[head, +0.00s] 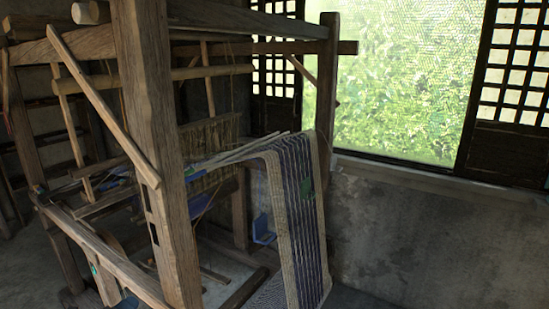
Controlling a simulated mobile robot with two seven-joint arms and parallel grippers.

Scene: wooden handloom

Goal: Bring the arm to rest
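Neither of my grippers nor arms shows in the head view. The wooden handloom (158,130) fills the left and middle of the view, with thick upright posts and cross beams. A striped woven cloth (296,215) in dark blue and pale bands drapes over the loom's right side and hangs down towards the floor. A small green patch (306,188) shows on the cloth. What my arms hold, if anything, cannot be seen.
A grey wall (420,235) stands to the right under a large window (405,80) with greenery outside. Dark lattice panels (515,70) flank the window. A small blue object (263,230) is behind the cloth. Bare floor (30,270) shows at the lower left.

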